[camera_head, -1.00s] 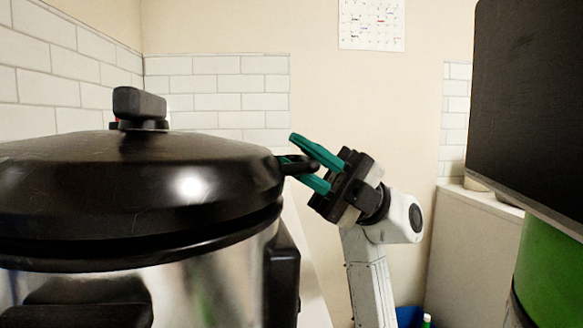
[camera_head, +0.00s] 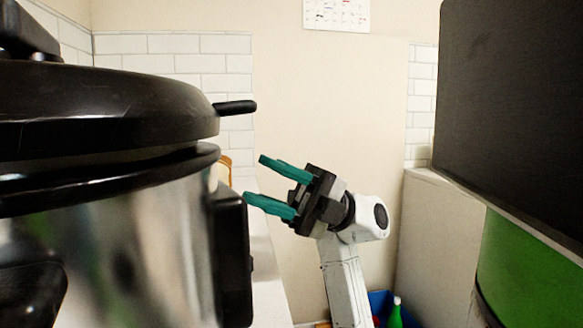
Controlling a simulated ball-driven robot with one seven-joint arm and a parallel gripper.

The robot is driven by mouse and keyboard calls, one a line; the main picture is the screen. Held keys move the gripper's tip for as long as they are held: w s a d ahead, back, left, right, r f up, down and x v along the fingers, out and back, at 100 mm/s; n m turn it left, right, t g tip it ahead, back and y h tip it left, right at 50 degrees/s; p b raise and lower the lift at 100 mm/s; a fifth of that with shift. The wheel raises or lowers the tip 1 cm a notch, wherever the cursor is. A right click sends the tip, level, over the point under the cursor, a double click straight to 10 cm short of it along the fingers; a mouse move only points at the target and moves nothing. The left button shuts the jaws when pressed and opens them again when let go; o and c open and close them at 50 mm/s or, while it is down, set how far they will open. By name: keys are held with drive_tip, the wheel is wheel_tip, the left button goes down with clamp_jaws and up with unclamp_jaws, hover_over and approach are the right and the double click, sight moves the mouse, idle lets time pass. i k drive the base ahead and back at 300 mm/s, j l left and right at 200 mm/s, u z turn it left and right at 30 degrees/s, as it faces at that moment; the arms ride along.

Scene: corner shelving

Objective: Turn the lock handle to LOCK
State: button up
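A large pressure cooker fills the left side, with a black domed lid (camera_head: 100,105) above a shiny metal body (camera_head: 130,262). A short black lock handle (camera_head: 236,107) sticks out from the lid's right edge. A gap shows between the lid and the pot's black rim. My gripper (camera_head: 257,178) has two teal fingers spread apart with nothing between them. It is to the right of the pot, below the lock handle and clear of it. No LOCK marking can be read.
A black side handle (camera_head: 233,258) stands out from the pot's right wall, left of my gripper. A large dark panel (camera_head: 515,110) and a green rounded object (camera_head: 530,265) take up the right. A green bottle (camera_head: 395,313) stands low down.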

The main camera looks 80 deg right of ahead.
sight(22, 38)
drive_tip(key=k+l, duration=0.2)
drive_tip(key=l, duration=0.15)
drive_tip(key=k+l, duration=0.45)
drive_tip(key=l, duration=0.25)
